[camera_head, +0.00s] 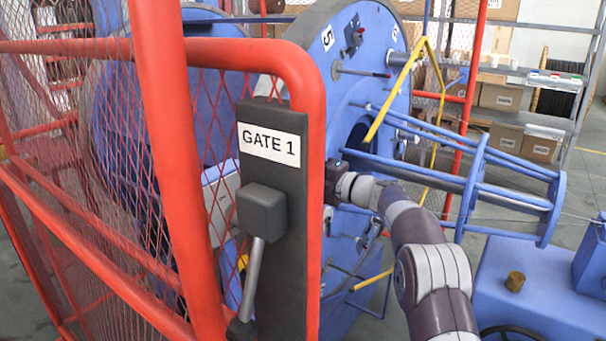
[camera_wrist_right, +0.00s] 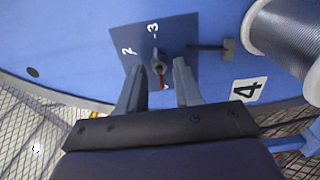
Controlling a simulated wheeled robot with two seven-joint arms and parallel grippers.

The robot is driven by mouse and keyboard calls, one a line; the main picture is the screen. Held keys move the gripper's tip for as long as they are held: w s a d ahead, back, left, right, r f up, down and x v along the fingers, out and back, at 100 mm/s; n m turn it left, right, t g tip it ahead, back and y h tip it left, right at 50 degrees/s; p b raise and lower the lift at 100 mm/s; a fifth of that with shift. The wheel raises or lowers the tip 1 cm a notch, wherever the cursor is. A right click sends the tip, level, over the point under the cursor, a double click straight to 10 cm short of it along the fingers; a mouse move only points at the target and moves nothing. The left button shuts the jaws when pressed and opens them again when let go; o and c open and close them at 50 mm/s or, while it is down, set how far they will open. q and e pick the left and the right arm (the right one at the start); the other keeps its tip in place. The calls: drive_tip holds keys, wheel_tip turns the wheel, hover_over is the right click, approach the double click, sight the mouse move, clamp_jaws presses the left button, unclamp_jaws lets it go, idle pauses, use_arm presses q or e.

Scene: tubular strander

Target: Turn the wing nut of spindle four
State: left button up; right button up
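In the right wrist view, a small grey wing nut (camera_wrist_right: 157,62) stands at the middle of a dark blue plate (camera_wrist_right: 127,45) with number marks and a small red mark. A white label "4" (camera_wrist_right: 248,90) is on the blue disc to the right of the plate. My right gripper (camera_wrist_right: 160,75) is open, one finger on each side of the nut in the picture; I see no clear contact. In the head view, my right arm reaches the blue disc (camera_head: 345,270) behind the gate post, which hides part of the gripper (camera_head: 335,180). My left gripper is not in view.
A red mesh gate (camera_head: 165,150) with a "GATE 1" plate (camera_head: 268,145) and latch handle (camera_head: 262,210) stands close in front. A T-ended rod (camera_wrist_right: 212,48) and a grey spool (camera_wrist_right: 290,35) lie right of the nut. Blue bars and a yellow frame (camera_head: 400,90) flank my arm.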

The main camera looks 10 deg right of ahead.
drive_tip(key=b+v, duration=0.1)
drive_tip(key=v, duration=1.1)
drive_tip(key=shift+s+d+b, duration=0.15)
drive_tip(key=shift+b, duration=0.2)
